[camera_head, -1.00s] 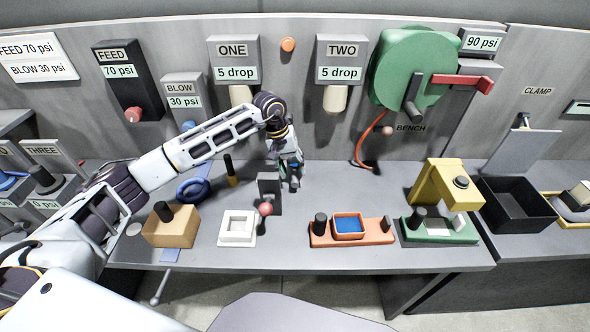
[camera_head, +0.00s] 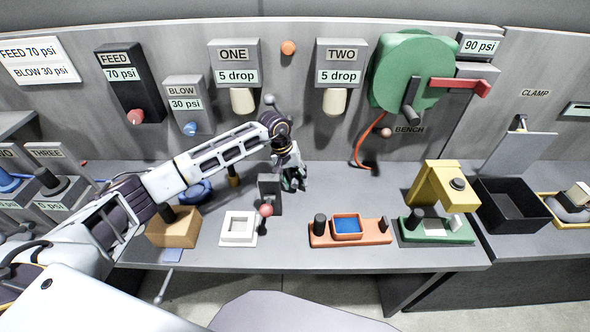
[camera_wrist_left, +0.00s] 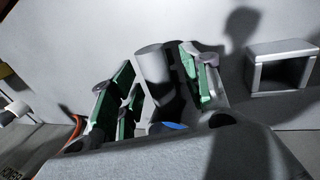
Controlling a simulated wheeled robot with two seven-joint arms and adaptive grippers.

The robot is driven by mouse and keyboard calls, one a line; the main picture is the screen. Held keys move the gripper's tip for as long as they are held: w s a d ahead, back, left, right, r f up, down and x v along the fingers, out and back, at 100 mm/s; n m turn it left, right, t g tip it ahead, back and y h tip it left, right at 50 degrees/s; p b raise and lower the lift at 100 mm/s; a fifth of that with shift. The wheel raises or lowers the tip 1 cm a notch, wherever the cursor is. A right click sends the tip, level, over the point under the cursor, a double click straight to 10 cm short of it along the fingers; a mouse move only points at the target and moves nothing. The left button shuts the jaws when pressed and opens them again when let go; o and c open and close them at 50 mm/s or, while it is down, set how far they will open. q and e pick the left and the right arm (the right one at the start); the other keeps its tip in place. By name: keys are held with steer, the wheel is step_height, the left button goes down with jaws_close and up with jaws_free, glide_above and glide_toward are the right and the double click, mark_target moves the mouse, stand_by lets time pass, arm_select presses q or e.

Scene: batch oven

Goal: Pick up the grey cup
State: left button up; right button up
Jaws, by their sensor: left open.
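My left gripper (camera_head: 293,181) is low over the bench, just right of a small dark grey block (camera_head: 269,193). In the left wrist view its two green-padded fingers (camera_wrist_left: 156,68) are apart. A grey cylinder that looks like the grey cup (camera_wrist_left: 153,61) stands between them, with a gap visible on at least the left side. I cannot tell whether either finger touches it. In the head view the cup is hidden by the gripper or too small to make out. My right gripper is in neither view.
A red-knobbed lever (camera_head: 266,210) and a white square tray (camera_head: 238,228) are near the gripper. An orange fixture (camera_head: 350,240) and a green-and-yellow press (camera_head: 437,200) stand to the right. A grey open box (camera_wrist_left: 281,68) is right of the fingers in the wrist view.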

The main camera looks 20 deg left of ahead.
arm_select(q)
steer(key=shift+c, duration=0.3)
jaws_close()
stand_by(0.3)
